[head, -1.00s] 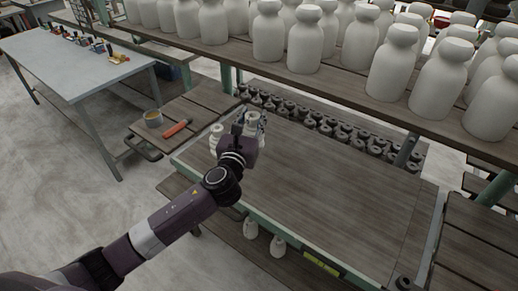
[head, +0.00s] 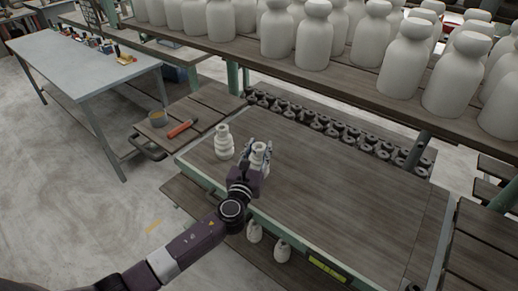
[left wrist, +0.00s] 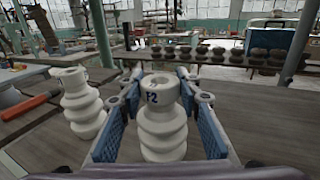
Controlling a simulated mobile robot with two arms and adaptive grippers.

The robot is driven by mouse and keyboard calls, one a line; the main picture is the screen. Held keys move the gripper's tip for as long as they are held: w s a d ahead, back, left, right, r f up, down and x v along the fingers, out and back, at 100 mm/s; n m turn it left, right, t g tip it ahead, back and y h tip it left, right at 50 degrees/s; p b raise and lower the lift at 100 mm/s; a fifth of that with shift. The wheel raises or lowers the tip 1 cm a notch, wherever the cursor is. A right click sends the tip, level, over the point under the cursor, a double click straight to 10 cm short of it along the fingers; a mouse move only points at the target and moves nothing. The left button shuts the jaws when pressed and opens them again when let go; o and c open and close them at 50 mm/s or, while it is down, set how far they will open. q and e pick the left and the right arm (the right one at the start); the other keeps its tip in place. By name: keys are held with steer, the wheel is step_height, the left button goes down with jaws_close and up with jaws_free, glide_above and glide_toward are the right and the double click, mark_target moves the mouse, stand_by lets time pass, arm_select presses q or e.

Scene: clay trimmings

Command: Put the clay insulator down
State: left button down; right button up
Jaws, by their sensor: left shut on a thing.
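A white ribbed clay insulator (left wrist: 162,125) marked in dark figures stands upright between the blue finger pads of my left gripper (left wrist: 163,128). In the head view my left gripper (head: 257,157) is shut on this insulator (head: 259,151) over the left part of the wooden table (head: 330,190). I cannot tell whether its base touches the boards, as the gripper hides it. A second white ribbed insulator (head: 224,142) stands on the table to the left; it also shows in the left wrist view (left wrist: 79,100), apart from the gripper. My right gripper is not in view.
A shelf with several large white insulators (head: 314,40) overhangs the table's back. Rows of small dark pieces (head: 330,127) line the far edge. An orange-handled tool (head: 181,128) and a cup (head: 158,118) lie left. The table's middle and right are clear.

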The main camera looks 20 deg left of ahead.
arm_select(q)
steer(key=c, duration=1.4)
jaws_free()
steer(key=shift+r, duration=0.15)
steer(key=s+b, duration=0.1)
steer(key=s, duration=1.1)
steer(key=shift+d, duration=0.3)
